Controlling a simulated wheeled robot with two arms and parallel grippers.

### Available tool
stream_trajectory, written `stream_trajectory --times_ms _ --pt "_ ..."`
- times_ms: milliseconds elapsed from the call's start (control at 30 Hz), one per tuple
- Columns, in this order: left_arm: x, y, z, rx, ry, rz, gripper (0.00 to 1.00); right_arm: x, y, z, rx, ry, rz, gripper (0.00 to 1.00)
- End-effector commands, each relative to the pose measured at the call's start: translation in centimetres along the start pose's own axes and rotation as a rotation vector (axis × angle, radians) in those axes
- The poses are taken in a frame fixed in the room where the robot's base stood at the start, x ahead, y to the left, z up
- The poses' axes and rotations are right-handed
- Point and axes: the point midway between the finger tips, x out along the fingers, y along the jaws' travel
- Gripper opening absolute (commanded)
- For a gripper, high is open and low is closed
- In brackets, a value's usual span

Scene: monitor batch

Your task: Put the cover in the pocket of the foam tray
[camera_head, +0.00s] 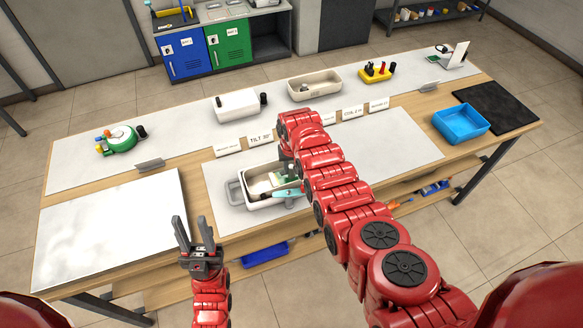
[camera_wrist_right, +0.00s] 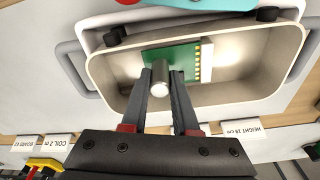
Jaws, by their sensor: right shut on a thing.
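A cream bin with grey handles (camera_head: 257,200) stands on the near grey mat; it fills much of the right wrist view (camera_wrist_right: 110,92). A green board (camera_wrist_right: 178,55) with a light strip and gold contacts is seen within the bin. My right gripper (camera_wrist_right: 160,76) is over the bin, its fingers shut on a small silver cylinder (camera_wrist_right: 160,88) in front of the board. I cannot tell whether cylinder and board are joined. The right arm hides its fingertips in the head view. My left gripper (camera_head: 193,226) is open and empty at the table's front edge. I cannot identify the cover or foam tray with certainty.
A teal object (camera_head: 288,191) lies at the bin's near right side. Behind stand a white box (camera_head: 237,105), a cream tray (camera_head: 302,94) and label cards (camera_head: 262,138). A blue tray (camera_head: 461,123) stands right. The left white mat (camera_head: 110,230) is clear.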

Motion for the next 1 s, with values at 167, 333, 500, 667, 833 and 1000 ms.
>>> stream_trajectory --times_ms 167,333,500,667,833,1000 --pt "-0.2 0.0 0.0 0.0 0.0 0.0 0.4 0.1 0.0 0.0 0.0 0.001 0.0 0.5" --pt "-0.2 0.0 0.0 0.0 0.0 0.0 0.4 0.2 0.0 0.0 0.0 0.0 0.0 0.58" --pt "-0.1 0.0 0.0 0.0 0.0 0.0 0.4 0.1 0.0 0.0 0.0 0.0 0.0 0.58" --pt "0.0 0.0 0.0 0.0 0.0 0.0 0.4 -0.4 0.0 -0.2 0.0 0.004 0.0 0.58" --pt "-0.4 0.0 0.1 0.0 0.0 0.0 0.4 -1.5 -0.1 -0.3 -0.001 0.007 -0.001 0.58" --pt "-0.7 0.0 0.1 0.0 0.0 0.0 0.4 -2.9 0.0 0.0 0.0 0.002 -0.001 0.58"
